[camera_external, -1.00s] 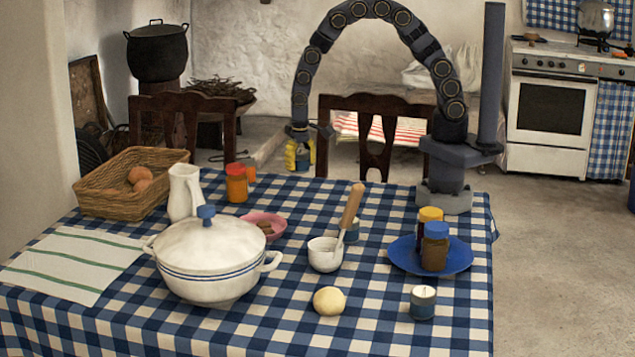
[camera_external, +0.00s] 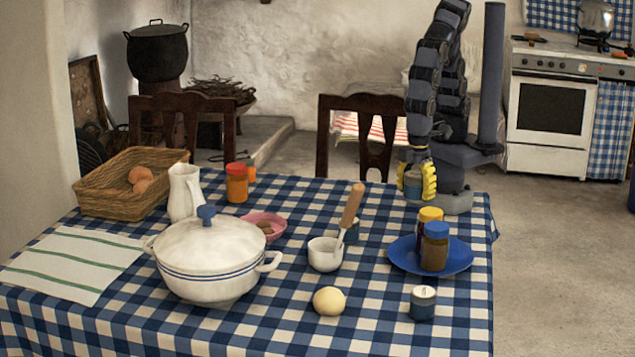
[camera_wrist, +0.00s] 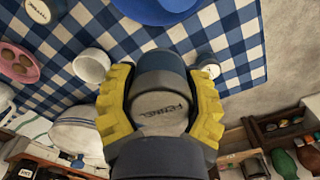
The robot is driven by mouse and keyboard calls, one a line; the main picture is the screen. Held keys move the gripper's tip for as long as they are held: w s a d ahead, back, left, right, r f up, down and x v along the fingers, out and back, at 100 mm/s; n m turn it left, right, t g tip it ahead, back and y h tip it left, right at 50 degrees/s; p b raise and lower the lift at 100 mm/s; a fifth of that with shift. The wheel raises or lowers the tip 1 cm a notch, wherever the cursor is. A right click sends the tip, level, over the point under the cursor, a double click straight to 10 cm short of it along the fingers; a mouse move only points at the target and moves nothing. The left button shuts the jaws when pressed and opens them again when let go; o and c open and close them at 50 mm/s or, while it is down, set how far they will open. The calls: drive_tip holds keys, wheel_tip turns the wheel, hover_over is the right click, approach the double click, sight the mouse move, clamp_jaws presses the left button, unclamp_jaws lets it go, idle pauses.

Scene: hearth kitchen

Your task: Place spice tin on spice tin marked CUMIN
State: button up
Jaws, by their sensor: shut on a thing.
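My gripper (camera_external: 416,181) is shut on a spice tin (camera_external: 411,187), held in the air above the table's back right, behind the blue plate. In the wrist view the held tin (camera_wrist: 160,105) sits between the yellow fingers (camera_wrist: 160,110); its lettering appears to read FENNEL. Another blue and pale tin (camera_external: 423,303) stands at the front right of the table. A further tin (camera_external: 351,233) stands behind the white mortar, partly hidden by it. I cannot read which of them is marked CUMIN.
A blue plate (camera_external: 405,258) bears a yellow-lidded jar (camera_external: 430,214) and a blue-lidded jar (camera_external: 435,247). The white mortar (camera_external: 324,256) has a wooden-handled tool leaning out. A yellowish ball (camera_external: 329,301) and a lidded white pot (camera_external: 208,262) stand left of the front tin.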

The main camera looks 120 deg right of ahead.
drive_tip(key=s+a+n, duration=0.1)
drive_tip(key=s+a, duration=0.1)
drive_tip(key=a, duration=0.1)
hover_over(424, 292)
drive_tip(key=shift+n, duration=0.3)
drive_tip(key=f, duration=0.8)
drive_tip(key=shift+s+d+f, duration=0.15)
drive_tip(key=shift+s+f, duration=0.05)
drive_tip(key=shift+f, duration=0.15)
drive_tip(key=shift+w+f, duration=0.15)
drive_tip(key=shift+f, duration=1.65)
drive_tip(key=shift+f, duration=0.15)
drive_tip(key=o, duration=1.1)
drive_tip(key=shift+o, duration=0.2)
